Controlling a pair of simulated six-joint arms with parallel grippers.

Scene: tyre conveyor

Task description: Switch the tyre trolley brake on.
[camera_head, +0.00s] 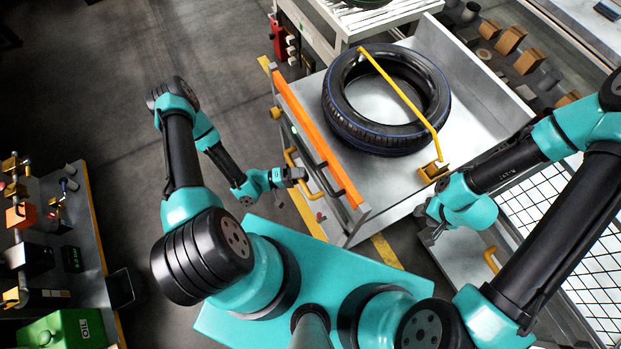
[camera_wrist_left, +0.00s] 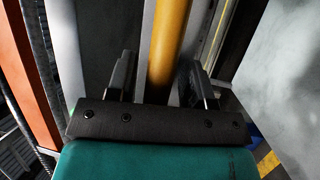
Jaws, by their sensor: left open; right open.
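The tyre trolley (camera_head: 375,190) is a pale metal tray with an orange bar (camera_head: 308,128) along its left side. A black tyre (camera_head: 343,119) lies on it under a slanting yellow bar (camera_head: 400,92). A yellow handle (camera_head: 291,158) is on the trolley's left side, beside my left gripper (camera_head: 303,175). In the left wrist view, my left gripper (camera_wrist_left: 161,75) is open, with a yellow bar (camera_wrist_left: 168,45) between its fingers; I cannot tell whether they touch. I cannot tell which part is the brake. My right gripper (camera_head: 430,228) is open and empty near the trolley's lower right corner.
A white conveyor frame (camera_head: 360,28) is behind the trolley. A wire mesh panel (camera_head: 575,235) is at the right.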

